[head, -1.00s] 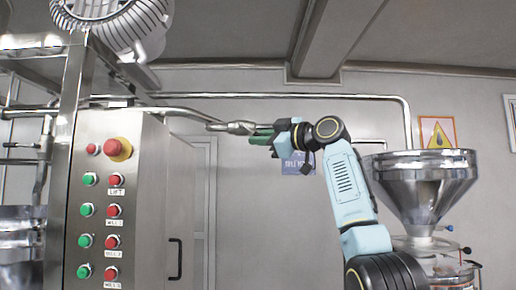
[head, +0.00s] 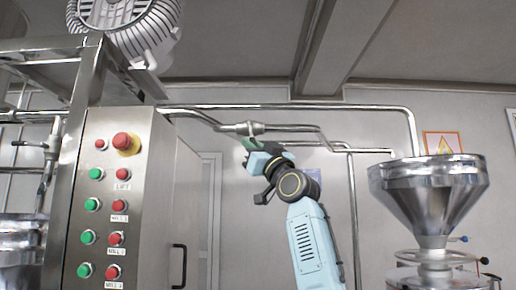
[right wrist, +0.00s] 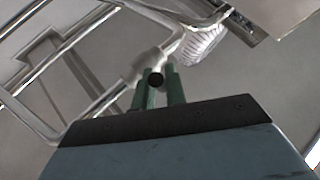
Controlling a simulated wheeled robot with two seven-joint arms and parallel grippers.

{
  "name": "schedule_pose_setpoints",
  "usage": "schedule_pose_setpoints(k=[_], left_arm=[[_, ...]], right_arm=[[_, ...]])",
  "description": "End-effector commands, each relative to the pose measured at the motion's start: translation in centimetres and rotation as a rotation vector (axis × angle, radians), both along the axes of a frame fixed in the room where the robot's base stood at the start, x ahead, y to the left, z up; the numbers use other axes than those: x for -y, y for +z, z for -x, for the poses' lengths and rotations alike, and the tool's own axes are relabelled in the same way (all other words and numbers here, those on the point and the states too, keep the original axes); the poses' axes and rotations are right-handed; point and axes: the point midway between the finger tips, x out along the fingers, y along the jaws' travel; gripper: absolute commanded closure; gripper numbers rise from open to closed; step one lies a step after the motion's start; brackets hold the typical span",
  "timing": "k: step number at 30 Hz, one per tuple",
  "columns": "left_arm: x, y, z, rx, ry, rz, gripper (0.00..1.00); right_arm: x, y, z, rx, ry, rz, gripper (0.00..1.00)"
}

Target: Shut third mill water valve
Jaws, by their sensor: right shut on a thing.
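The water valve (head: 243,128) is a grey metal body on a steel pipe, above and right of the control cabinet. In the right wrist view the valve body (right wrist: 148,64) lies just beyond my fingertips, with a round black handle end (right wrist: 155,79) between them. My right gripper (head: 248,144) reaches up to the valve from below. Its green fingers, also in the right wrist view (right wrist: 159,88), are shut on the valve handle. Most of the handle is hidden by the fingers. My left gripper is in neither view.
The steel cabinet (head: 152,200) with red and green buttons stands at left. A metal hopper (head: 430,195) stands at right. A ribbed motor housing (head: 130,25) hangs at upper left. Steel pipes run along the wall near my right arm.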

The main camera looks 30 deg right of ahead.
Motion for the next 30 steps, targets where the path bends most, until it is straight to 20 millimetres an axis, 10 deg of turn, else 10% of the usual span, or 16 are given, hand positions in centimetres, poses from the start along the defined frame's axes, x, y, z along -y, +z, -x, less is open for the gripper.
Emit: schedule_pose_setpoints(k=[26,30], left_arm=[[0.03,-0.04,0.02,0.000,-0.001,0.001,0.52],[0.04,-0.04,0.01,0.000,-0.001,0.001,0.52]], right_arm=[[-0.89,0.01,-0.50,0.085,0.000,-0.136,1.00],[-0.89,0.01,-0.52,0.084,0.000,-0.136,0.70]])
